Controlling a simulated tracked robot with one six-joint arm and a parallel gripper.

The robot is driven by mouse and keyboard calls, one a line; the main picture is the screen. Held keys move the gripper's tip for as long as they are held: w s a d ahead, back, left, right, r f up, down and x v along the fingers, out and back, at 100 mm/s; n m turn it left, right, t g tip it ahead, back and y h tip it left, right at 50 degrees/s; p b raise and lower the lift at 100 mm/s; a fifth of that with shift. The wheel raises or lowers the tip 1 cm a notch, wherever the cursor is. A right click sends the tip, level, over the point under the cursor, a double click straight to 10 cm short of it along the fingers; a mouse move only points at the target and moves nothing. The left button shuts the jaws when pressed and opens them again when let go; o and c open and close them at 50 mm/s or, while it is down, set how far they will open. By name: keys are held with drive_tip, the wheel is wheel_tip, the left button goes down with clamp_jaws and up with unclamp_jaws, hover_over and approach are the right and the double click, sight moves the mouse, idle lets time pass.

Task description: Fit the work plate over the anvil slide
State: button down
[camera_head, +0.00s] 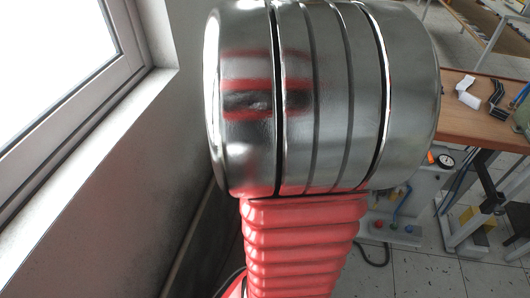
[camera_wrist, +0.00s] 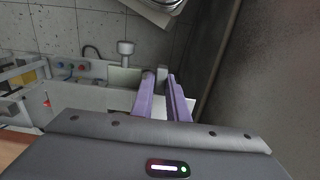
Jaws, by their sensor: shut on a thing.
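My gripper (camera_wrist: 162,80) shows in the wrist view as two purple fingers close together. It is shut on a pale flat plate, apparently the work plate (camera_wrist: 124,100), whose edges show on both sides of the fingers. Much of the plate is hidden by the fingers and the gripper body. Past the fingertips, to the left, a round-headed grey post stands by a small greenish plate. I cannot tell which part is the anvil slide. In the head view my arm fills the middle and hides the gripper and plate.
A grey machine base with coloured knobs (camera_head: 408,229) stands right of my arm. A wooden bench (camera_head: 456,119) with a white block (camera_head: 468,98) and a dial gauge (camera_head: 444,161) below is at the right. A wall with a window (camera_head: 55,50) closes the left side.

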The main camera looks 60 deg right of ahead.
drive_tip(key=c, duration=1.6)
unclamp_jaws()
drive_tip(key=shift+c, duration=0.2)
wheel_tip(320, 180, up, 14)
drive_tip(key=shift+f, duration=0.2)
drive_tip(key=shift+w+a, duration=0.1)
drive_tip(key=shift+a, duration=0.05)
drive_tip(key=w+a+f+n+t, duration=0.1)
drive_tip(key=a+n, duration=0.3)
drive_tip(key=a, duration=0.6)
drive_tip(key=w+a+f+n+t, duration=0.1)
drive_tip(key=a+n, duration=0.4)
drive_tip(key=a, duration=0.5)
drive_tip(key=w+a+f+n+t, duration=0.1)
drive_tip(key=a+f+n+t, duration=0.1)
drive_tip(key=a, duration=0.8)
drive_tip(key=shift+a+n+t, duration=0.25)
drive_tip(key=shift+n+t, duration=0.55)
drive_tip(key=shift+n, duration=0.4)
